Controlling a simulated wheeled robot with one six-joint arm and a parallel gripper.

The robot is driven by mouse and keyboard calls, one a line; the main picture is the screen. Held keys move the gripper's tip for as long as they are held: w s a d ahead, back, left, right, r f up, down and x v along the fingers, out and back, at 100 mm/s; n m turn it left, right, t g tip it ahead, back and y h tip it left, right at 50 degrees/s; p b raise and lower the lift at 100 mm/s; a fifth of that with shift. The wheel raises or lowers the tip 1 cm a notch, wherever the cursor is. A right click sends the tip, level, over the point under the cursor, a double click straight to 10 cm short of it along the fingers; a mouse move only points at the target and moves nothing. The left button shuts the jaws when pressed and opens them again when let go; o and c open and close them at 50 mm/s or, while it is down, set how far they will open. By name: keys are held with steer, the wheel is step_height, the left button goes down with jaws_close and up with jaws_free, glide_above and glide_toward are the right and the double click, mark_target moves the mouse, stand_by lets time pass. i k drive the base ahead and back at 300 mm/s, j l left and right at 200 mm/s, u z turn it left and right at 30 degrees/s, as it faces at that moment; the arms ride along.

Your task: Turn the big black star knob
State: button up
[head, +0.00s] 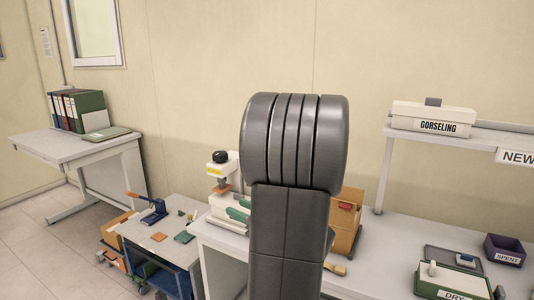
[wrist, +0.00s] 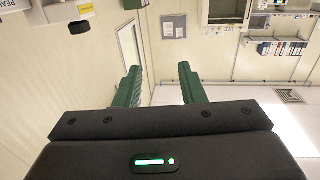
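The black knob (head: 220,157) sits on top of a white press-like machine (head: 218,169) with a yellow label, left of my arm in the head view. In the wrist view, which looks upside down, the black knob (wrist: 79,27) is at the upper left, against the white machine head (wrist: 68,11). My gripper (wrist: 160,68) has two green fingers standing apart with nothing between them. The knob lies outside the fingers, to their left in the wrist view, and is not touched. In the head view my dark arm hides most of the gripper.
A low cart (head: 150,232) with small tools stands left of the machine's bench. A wooden box (head: 345,220) stands right of my arm. A shelf with a white box (head: 432,118) and a purple bin (head: 504,249) are further right. Binders (head: 77,110) stand far left.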

mark_target(220, 157)
steer(key=i+j+z, duration=0.3)
steer(key=j+z, duration=0.25)
steer(key=j, duration=0.15)
steer(key=i+j+z, duration=0.3)
steer(key=j, duration=0.8)
